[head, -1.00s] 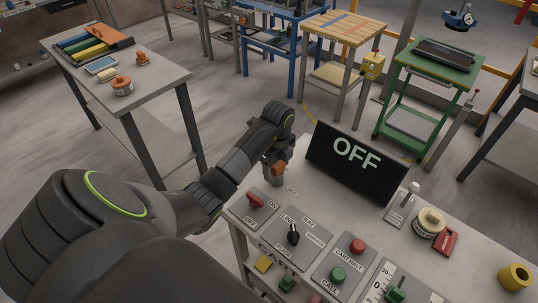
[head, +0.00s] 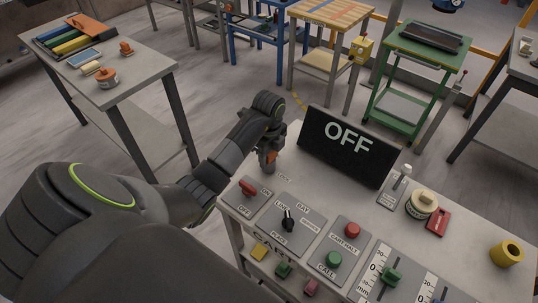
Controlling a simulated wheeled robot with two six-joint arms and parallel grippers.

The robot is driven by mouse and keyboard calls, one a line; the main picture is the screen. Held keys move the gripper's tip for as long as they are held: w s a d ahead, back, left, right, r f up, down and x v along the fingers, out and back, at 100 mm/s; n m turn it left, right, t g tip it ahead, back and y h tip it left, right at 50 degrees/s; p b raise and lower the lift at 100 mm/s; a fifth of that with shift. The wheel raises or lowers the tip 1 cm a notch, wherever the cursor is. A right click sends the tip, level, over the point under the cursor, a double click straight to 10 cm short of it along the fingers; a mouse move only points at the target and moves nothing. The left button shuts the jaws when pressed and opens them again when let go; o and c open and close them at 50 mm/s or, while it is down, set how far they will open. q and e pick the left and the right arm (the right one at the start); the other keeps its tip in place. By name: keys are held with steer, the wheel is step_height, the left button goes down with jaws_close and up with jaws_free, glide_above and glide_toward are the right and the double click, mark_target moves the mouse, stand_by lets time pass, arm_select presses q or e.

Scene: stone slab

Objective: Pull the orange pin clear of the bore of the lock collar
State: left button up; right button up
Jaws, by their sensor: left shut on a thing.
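My left gripper (head: 267,166) comes in from the left and points down at the far left corner of the stone-grey panel table. It is shut on the orange pin (head: 271,157), of which only a small orange patch shows between the dark fingers. The lock collar cannot be made out clearly; the gripper covers that spot. I cannot tell whether the pin is inside the bore or clear of it. My right gripper is not in view.
A black OFF sign (head: 347,145) stands just right of the gripper. A red switch (head: 248,188), a black knob (head: 288,222), push buttons, a cream-topped jar (head: 422,204) and a yellow ring (head: 507,252) occupy the table. A side table (head: 140,83) stands left.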

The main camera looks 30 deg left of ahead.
arm_select(q)
steer(key=shift+r+p, duration=0.8)
steer(key=shift+r, duration=0.2)
steer(key=shift+r+p, duration=1.65)
steer(key=shift+r, duration=0.3)
steer(key=shift+r, duration=0.15)
step_height(320, 180, up, 4)
steer(key=p, duration=0.3)
steer(key=shift+p, duration=0.3)
steer(key=shift+r+p, duration=0.6)
steer(key=shift+r, duration=0.3)
steer(key=shift+f, duration=0.1)
